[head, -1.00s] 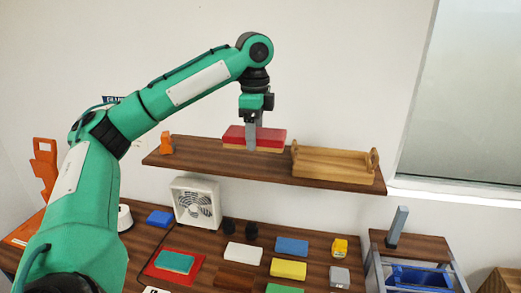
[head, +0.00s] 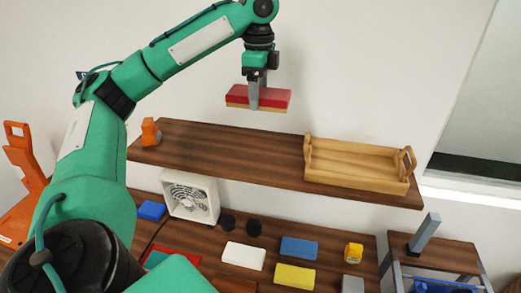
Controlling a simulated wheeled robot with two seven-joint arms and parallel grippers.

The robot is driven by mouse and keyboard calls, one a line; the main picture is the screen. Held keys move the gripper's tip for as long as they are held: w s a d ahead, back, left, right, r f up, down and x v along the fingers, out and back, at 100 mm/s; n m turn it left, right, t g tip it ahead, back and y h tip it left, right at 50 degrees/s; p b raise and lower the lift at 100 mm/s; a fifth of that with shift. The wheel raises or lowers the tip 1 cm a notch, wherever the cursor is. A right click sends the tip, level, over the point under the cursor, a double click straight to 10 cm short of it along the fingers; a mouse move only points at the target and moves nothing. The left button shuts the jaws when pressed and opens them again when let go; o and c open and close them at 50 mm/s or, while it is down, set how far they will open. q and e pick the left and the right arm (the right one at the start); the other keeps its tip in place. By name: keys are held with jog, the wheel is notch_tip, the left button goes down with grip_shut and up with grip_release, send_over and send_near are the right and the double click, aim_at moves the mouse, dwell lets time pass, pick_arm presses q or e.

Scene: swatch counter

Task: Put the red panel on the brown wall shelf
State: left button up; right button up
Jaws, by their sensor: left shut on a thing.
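The red panel (head: 275,97), a flat block with a tan lower layer, is in the air above the brown wall shelf (head: 230,155). A strip of white wall shows between the panel and the shelf's back edge, so they look apart. My left gripper (head: 254,100) points down and is shut on the panel, one finger showing across its front face. The panel looks roughly level. The shelf is a long dark wooden board on the wall. My right gripper is not in view.
A wooden tray (head: 355,182) with handles takes up the shelf's right part, and a small orange object (head: 150,131) stands at its left end. The shelf between them is bare. Below, a counter holds a white fan (head: 190,197) and several coloured blocks.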

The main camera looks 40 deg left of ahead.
pick_arm(q)
jog(key=f, duration=0.2)
jog(key=f+b, duration=0.1)
jog(key=shift+w+a+f, duration=0.15)
jog(key=shift+a, duration=0.1)
notch_tip(320, 180, down, 4)
jog(key=b, duration=0.1)
jog(key=p, duration=0.2)
send_over(258, 159)
notch_tip(258, 159, down, 6)
jog(key=shift+r, duration=0.25)
jog(key=shift+w+f, duration=0.1)
jog(key=shift+f, duration=0.2)
notch_tip(258, 159, down, 3)
jog(key=shift+f+p, duration=0.15)
jog(key=shift+p, duration=0.7)
jog(key=shift+f, duration=0.5)
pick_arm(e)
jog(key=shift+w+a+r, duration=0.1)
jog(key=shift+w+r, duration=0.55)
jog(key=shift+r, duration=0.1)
pick_arm(q)
jog(key=shift+f, duration=0.1)
